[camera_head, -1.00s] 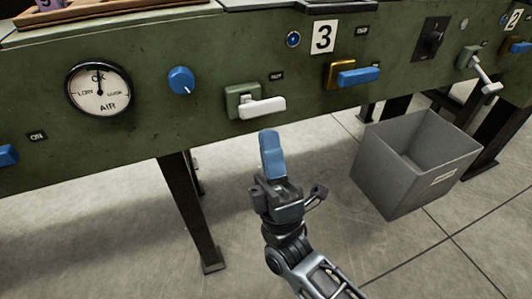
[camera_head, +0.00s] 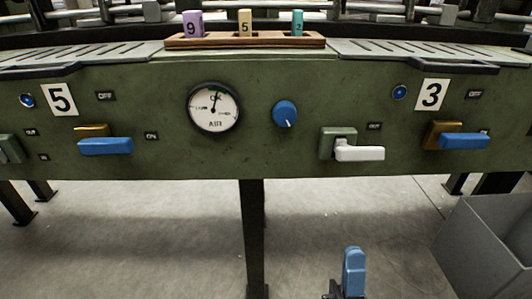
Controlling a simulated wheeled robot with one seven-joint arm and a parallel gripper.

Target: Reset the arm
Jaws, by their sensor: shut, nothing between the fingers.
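My gripper (camera_head: 353,262) is at the bottom of the head view, right of the middle. Its blue fingers point up and are shut with nothing between them. It stands in front of the green machine panel (camera_head: 300,155), below the white-handled lever (camera_head: 360,152) and apart from it. Only the fingers and the top of the gripper body show; the rest of my arm is below the picture.
A grey bin (camera_head: 485,245) stands on the floor at the right. A dark table leg (camera_head: 253,235) is left of my gripper. Blue-handled levers (camera_head: 105,146), a blue knob (camera_head: 285,113) and an air gauge (camera_head: 214,107) sit on the panel. A wooden tray (camera_head: 240,42) holds numbered pieces on top.

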